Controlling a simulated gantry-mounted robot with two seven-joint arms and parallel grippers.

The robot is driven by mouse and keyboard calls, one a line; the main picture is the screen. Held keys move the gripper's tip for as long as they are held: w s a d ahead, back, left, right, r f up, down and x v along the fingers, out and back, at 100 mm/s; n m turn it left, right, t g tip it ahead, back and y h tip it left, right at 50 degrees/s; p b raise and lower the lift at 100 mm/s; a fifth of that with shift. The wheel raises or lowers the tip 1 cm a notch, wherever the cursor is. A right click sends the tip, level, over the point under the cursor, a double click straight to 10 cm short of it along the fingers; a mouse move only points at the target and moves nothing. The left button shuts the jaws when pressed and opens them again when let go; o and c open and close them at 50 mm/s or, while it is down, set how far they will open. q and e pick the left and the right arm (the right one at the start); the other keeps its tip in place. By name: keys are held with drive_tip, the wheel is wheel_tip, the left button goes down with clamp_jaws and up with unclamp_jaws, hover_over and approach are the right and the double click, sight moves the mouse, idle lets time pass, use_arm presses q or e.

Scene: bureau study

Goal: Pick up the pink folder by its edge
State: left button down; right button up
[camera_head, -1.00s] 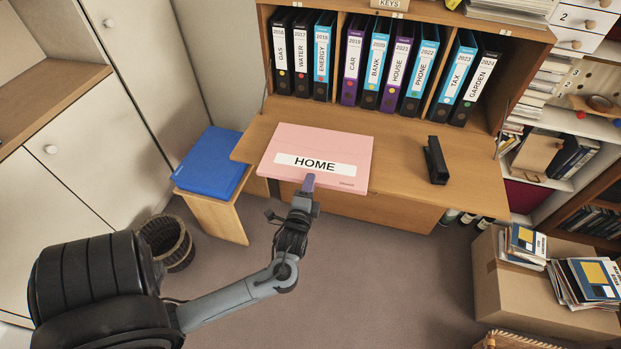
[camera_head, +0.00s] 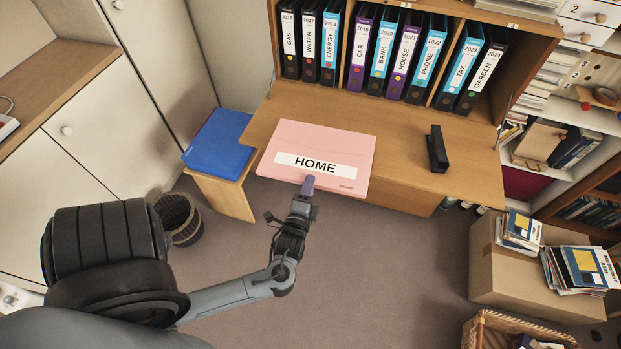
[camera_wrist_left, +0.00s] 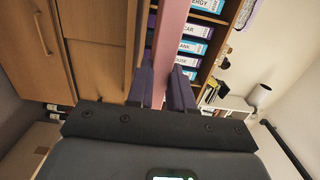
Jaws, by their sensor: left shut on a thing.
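The pink folder (camera_head: 318,143), with a white label reading HOME, lies at the front edge of the wooden desk flap (camera_head: 408,145). My left gripper (camera_head: 308,183) is at the folder's front edge and shut on it. In the left wrist view the folder (camera_wrist_left: 172,40) shows edge-on as a pink strip between the two purple fingers of my left gripper (camera_wrist_left: 167,90). I cannot tell whether the folder is lifted off the flap. My right gripper is not in view.
A black hole punch or stapler (camera_head: 437,149) stands on the flap to the right. Several labelled binders (camera_head: 380,55) fill the shelf behind. A blue folder (camera_head: 217,140) lies on a low stool at left. A wastebasket (camera_head: 178,217) and a cardboard box (camera_head: 505,270) stand on the floor.

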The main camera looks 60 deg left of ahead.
use_arm(q)
drive_tip(key=shift+s+d+r+p, duration=0.2)
drive_tip(key=shift+s+d+p, duration=0.25)
drive_tip(key=shift+s+d, duration=0.1)
drive_tip(key=shift+s+d+r+p, duration=0.2)
drive_tip(key=shift+s+d+p, duration=0.25)
drive_tip(key=shift+d, duration=0.1)
